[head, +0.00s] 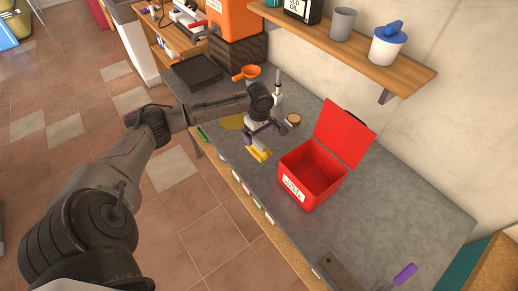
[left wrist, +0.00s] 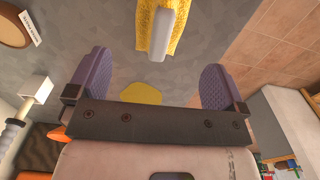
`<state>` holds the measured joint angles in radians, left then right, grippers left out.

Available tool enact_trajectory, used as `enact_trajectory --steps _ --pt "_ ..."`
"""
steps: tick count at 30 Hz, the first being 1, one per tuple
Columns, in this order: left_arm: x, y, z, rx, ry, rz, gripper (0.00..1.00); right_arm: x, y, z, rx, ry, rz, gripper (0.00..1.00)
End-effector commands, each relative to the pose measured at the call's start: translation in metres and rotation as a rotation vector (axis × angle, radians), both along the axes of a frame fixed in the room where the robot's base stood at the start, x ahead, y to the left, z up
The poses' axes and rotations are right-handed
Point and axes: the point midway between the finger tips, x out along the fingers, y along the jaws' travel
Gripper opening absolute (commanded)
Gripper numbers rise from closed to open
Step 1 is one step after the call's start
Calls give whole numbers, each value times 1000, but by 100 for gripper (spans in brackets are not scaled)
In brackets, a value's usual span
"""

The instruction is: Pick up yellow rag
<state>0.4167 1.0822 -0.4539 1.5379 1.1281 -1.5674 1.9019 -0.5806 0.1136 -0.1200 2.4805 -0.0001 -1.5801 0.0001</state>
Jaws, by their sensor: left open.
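A textured yellow cloth-like thing, likely the yellow rag (head: 259,154), lies on the grey workbench near its front edge. In the left wrist view the yellow rag (left wrist: 177,25) is at the top centre, with a pale grey block against it. My left gripper (head: 263,137) hangs over the bench just behind the rag. In the left wrist view my left gripper (left wrist: 155,78) shows two purple-grey fingers spread wide with nothing between them. The rag lies beyond the fingertips. My right gripper is out of view.
A flat yellow patch (head: 232,122) marks the bench. An open red box (head: 310,176) stands right of the gripper. An orange funnel (head: 246,73) and black tray (head: 193,72) are farther back. A wooden shelf (head: 405,77) overhangs the rear. The bench right of the box is largely clear.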

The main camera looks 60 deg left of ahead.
Motion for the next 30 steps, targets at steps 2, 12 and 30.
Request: enact_trajectory --steps 2,12,30 --pt "0 0 -12 -1 1 0 98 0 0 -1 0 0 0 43" --pt "0 0 -34 1 0 -3 98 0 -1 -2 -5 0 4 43" --pt "-2 1 -83 2 -2 -4 98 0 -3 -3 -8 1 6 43"
